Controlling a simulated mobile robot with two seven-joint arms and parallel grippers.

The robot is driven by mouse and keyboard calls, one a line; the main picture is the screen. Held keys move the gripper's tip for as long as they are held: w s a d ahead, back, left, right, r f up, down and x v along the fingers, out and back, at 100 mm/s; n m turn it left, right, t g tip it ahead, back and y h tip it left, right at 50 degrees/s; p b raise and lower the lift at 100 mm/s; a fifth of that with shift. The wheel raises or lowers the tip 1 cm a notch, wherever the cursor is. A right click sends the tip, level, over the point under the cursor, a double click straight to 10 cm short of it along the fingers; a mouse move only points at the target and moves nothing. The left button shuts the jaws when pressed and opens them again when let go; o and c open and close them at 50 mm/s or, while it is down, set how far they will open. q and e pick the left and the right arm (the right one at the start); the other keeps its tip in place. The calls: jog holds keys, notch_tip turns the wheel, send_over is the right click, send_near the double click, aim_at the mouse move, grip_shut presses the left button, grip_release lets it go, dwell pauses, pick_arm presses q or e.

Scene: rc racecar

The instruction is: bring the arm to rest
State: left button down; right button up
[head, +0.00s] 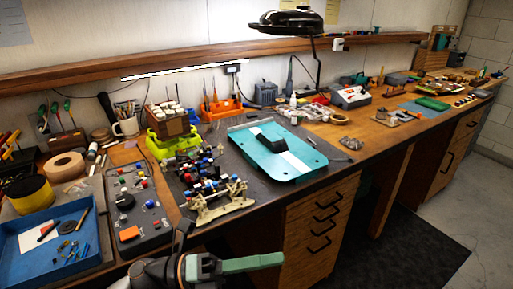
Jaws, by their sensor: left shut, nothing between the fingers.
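My left gripper (268,261) shows at the bottom centre, in front of the workbench's front edge. Its greenish fingers point right and are shut with nothing between them. It is apart from the things on the bench. The racecar chassis (212,185) with blue and red parts stands on the dark mat behind it. The teal car body shell (262,150) with a white stripe lies to the right of the chassis. My right gripper is out of view.
A blue tray (88,262) and a dark parts mat (150,236) lie at the left. Drawers (318,222) sit under the bench near my gripper. A lamp (287,20) hangs above. The floor (455,215) at the right is clear.

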pick_arm(q)
jog(key=w+a+f+n+t+y, duration=0.3)
jog(key=a+f+n+t+y, duration=0.4)
jog(key=n, duration=0.7)
jog(key=w+a+f+n+t+y, duration=0.4)
jog(key=f+n+t, duration=0.4)
jog(key=n, duration=0.6)
jog(key=s+a+f+n+g+y, duration=0.3)
jog(key=s+f+n, duration=0.2)
jog(key=s+f, duration=0.3)
jog(key=s+a+f+n+g+y, duration=0.3)
jog(key=s+f, duration=0.5)
jog(key=f, duration=0.4)
jog(key=shift+a+n+g+y, duration=0.3)
jog(key=shift+a+n+y, duration=0.45)
jog(key=shift+n, duration=0.35)
jog(key=shift+w, duration=0.1)
